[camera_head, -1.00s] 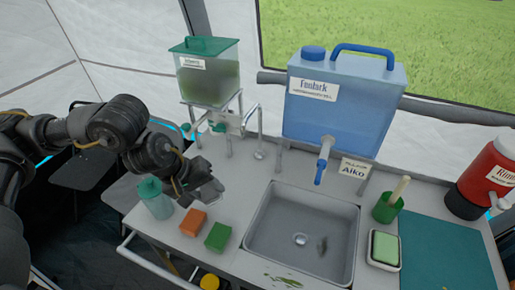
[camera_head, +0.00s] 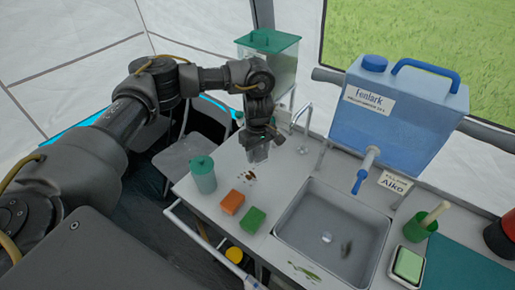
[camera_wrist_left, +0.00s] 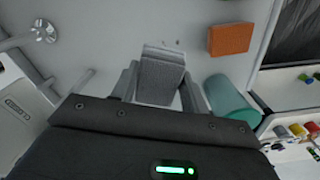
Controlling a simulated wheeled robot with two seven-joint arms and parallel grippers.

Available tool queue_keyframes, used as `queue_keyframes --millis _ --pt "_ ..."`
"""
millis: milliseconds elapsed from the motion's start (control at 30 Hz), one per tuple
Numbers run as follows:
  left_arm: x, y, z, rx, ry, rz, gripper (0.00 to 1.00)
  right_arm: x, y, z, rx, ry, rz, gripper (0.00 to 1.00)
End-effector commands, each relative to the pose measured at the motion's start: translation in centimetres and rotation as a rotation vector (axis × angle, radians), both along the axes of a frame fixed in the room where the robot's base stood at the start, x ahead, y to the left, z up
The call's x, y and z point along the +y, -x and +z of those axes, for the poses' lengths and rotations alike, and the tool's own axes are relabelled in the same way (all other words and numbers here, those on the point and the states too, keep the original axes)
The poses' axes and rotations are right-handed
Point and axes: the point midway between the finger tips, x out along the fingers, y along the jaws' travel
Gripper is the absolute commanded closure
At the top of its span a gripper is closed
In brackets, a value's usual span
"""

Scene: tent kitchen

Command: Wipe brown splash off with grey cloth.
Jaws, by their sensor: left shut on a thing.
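The brown splash (camera_head: 246,177) is a small group of specks and blots on the grey counter, behind the orange sponge. My left gripper (camera_head: 260,140) points down just behind it, shut on the grey cloth (camera_head: 257,154), a folded grey pad. In the left wrist view the cloth (camera_wrist_left: 162,76) sits between the fingers (camera_wrist_left: 160,88). A few small dark specks (camera_wrist_left: 172,43) show just beyond its edge; the cloth may hide more. I cannot tell whether the cloth touches the counter. My right gripper is not in view.
The tap (camera_head: 301,124) and the sink (camera_head: 330,205) are to the right.

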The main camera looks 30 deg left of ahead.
Motion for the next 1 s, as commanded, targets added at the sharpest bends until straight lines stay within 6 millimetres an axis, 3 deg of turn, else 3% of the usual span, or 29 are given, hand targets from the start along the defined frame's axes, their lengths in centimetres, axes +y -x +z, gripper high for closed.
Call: queue_keyframes --millis 267,700,1000 --pt "0.1 0.0 -0.5 0.005 -0.001 0.007 0.73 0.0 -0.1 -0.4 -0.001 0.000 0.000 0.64" --pt "0.1 0.0 -4.7 0.005 -0.001 0.006 0.73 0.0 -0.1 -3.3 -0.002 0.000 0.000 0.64" --pt "0.1 0.0 -5.0 0.004 0.000 0.006 0.73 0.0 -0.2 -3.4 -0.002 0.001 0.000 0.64"
